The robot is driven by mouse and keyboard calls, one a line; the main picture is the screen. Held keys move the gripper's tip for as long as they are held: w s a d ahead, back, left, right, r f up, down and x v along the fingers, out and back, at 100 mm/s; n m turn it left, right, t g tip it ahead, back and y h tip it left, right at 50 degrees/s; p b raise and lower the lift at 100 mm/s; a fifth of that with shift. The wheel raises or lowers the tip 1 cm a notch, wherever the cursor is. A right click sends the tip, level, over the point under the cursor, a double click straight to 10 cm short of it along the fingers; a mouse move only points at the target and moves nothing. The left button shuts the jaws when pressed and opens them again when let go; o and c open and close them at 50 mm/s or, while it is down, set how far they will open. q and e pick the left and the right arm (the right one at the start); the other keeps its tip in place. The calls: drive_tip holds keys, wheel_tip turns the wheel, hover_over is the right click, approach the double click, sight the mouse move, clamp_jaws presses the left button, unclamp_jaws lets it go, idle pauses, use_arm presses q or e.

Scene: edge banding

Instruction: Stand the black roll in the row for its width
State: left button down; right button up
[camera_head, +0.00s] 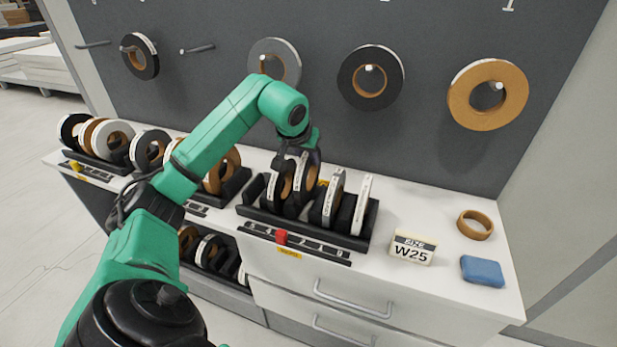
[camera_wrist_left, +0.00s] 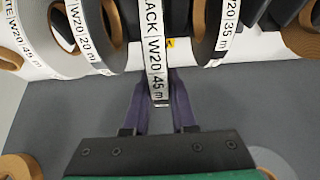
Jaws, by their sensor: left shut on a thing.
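My left gripper (camera_head: 303,152) reaches over the black rack (camera_head: 365,243) in the middle of the counter. In the left wrist view its fingers (camera_wrist_left: 160,100) are shut on the rim of the black roll (camera_wrist_left: 156,45), labelled W20 and 45 m. The black roll stands upright between other rolls marked W20, a brown-sided one (camera_wrist_left: 97,40) on the left and another (camera_wrist_left: 222,35) on the right. The arm and neighbouring rolls partly hide it in the head view. I cannot tell whether its bottom touches the rack. My right gripper is not in view.
More rolls stand in racks to the left. Several rolls hang on the grey wall (camera_head: 430,140) behind. A red marker (camera_head: 281,237) sits at the rack's front.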

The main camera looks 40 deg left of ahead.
sight(309, 188)
use_arm(q)
wheel_tip(309, 188, down, 4)
drive_tip(key=shift+s+d, duration=0.1)
drive_tip(key=shift+d, duration=0.05)
drive_tip(key=shift+f, duration=0.3)
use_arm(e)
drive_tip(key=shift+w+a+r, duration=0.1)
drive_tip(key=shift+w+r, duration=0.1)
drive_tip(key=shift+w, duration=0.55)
use_arm(q)
drive_tip(key=shift+f, duration=0.4)
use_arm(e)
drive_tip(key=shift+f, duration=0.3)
use_arm(q)
drive_tip(key=c, duration=0.7)
unclamp_jaws()
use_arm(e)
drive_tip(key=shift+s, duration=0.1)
use_arm(q)
drive_tip(key=shift+r, duration=0.15)
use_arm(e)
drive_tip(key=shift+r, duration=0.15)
use_arm(q)
drive_tip(key=b+v, duration=0.1)
drive_tip(key=v, duration=1.1)
drive_tip(key=shift+r, duration=0.2)
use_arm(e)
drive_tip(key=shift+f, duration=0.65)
